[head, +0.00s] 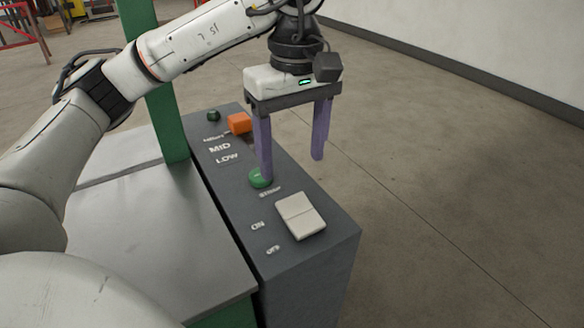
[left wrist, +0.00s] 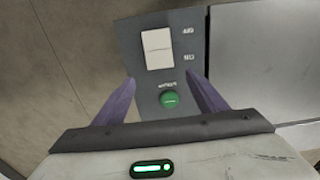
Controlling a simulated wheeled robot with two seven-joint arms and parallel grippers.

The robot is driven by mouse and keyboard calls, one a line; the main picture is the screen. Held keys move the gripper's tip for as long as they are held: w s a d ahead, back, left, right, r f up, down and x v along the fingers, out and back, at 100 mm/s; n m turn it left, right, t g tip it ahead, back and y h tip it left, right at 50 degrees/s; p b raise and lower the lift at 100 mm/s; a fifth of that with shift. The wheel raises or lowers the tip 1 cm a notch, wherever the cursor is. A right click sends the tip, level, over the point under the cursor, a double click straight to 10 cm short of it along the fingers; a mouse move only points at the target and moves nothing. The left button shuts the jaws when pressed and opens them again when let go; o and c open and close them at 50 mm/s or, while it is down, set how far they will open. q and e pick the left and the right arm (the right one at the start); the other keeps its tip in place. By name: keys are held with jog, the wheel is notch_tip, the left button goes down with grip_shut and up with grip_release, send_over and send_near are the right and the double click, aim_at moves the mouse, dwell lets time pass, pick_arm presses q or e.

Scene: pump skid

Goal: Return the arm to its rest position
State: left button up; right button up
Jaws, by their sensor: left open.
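My left gripper (head: 291,165) is open and empty, with its two purple fingers pointing down over the dark grey control panel (head: 225,178). In the head view one finger overlaps the green round button (head: 259,181); I cannot tell from that view whether they touch. My left arm (head: 180,45) reaches in from the left, above the panel. My right gripper is in neither view.
A green post (head: 165,110) stands beside a metal top (head: 180,235). Open floor lies right.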

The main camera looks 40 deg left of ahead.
pick_arm(q)
notch_tip(320, 180, up, 2)
dwell(0.6)
